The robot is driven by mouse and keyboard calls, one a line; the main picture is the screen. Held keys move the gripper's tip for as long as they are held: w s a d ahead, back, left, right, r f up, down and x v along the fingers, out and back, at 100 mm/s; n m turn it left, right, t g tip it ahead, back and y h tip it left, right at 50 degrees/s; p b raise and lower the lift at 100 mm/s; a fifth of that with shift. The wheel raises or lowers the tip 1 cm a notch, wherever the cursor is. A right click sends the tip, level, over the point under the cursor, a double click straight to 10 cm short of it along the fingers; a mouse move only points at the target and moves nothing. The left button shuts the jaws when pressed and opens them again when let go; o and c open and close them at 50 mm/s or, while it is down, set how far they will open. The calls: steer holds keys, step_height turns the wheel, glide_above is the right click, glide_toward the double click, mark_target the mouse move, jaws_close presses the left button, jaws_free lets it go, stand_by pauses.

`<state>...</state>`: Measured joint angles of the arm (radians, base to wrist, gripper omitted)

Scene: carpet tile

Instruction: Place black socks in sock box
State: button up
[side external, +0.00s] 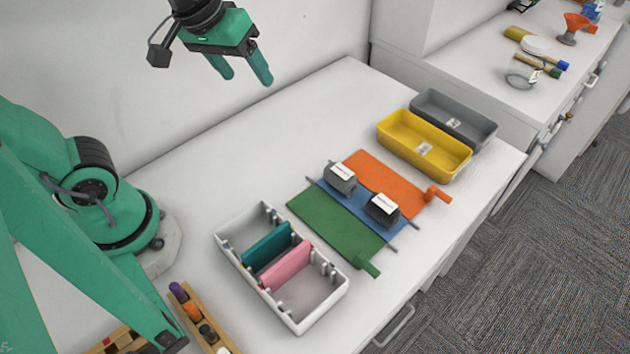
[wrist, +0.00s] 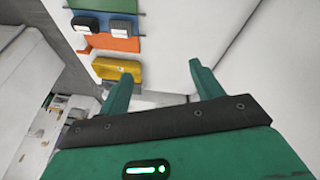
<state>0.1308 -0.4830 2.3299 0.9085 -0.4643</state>
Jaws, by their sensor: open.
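A black sock bundle (side external: 382,207) with a white label band sits on a blue mat (side external: 362,212). A grey bundle (side external: 341,178) with a similar band sits behind it on the same mat. In the wrist view the black bundle (wrist: 86,25) is left of the grey one (wrist: 121,28). A white box (side external: 322,309) with teal and pink dividers stands to the left of the mats; its compartments look empty. I cannot read which box is for socks. My gripper (side external: 247,77) is open and empty, high above the back of the table, far from the bundles.
Green (side external: 330,222) and orange (side external: 385,180) mats flank the blue one. A yellow bin (side external: 396,146) and a grey bin (side external: 472,139) stand at the right. A wooden rack (side external: 205,322) is at the front left. The back of the table is clear.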

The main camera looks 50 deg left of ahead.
steer(key=w+d+f+n+g, duration=0.2)
steer(key=w+d+f+n, duration=0.2)
steer(key=w+d+n, duration=0.5)
steer(key=n+g, duration=0.2)
steer(key=n, duration=0.3)
glide_above(385, 203)
steer(key=f, duration=1.1)
steer(key=shift+a, duration=0.4)
steer(key=shift+d+f+y, duration=0.3)
steer(key=shift+d+f, duration=0.05)
steer(key=shift+d, duration=0.05)
steer(key=shift+f, duration=1.3)
steer(key=shift+f, duration=2.6)
